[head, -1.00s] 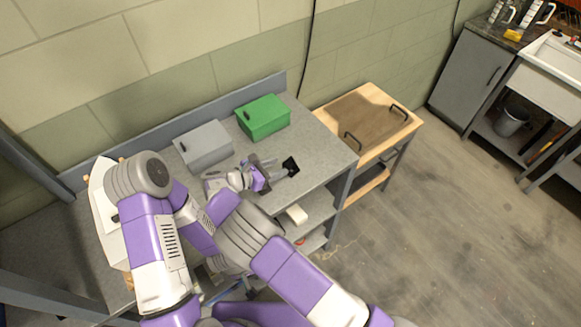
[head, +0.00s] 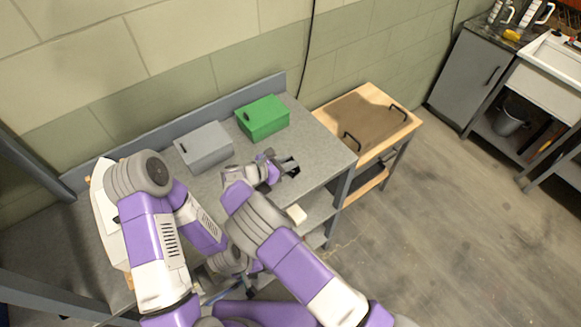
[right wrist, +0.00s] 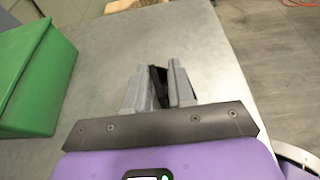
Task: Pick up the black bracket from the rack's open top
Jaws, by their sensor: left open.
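The black bracket (head: 290,167) is at the right end of the grey rack top (head: 318,150), mostly hidden by my right gripper (head: 292,166). In the right wrist view, a dark part of the bracket (right wrist: 158,86) shows in the narrow gap between the two grey fingers of my right gripper (right wrist: 163,70). The fingers straddle it; whether they press on it I cannot tell. My left gripper (head: 248,286) is low in the head view, below the rack top's front edge, partly hidden by my right arm. It is open and away from the bracket.
A green box (head: 263,118) and a grey box (head: 204,147) stand along the back of the rack top. The green box also shows at the left in the right wrist view (right wrist: 32,80). A wooden cart (head: 400,125) stands to the right. A pale item (head: 297,214) lies on the shelf below.

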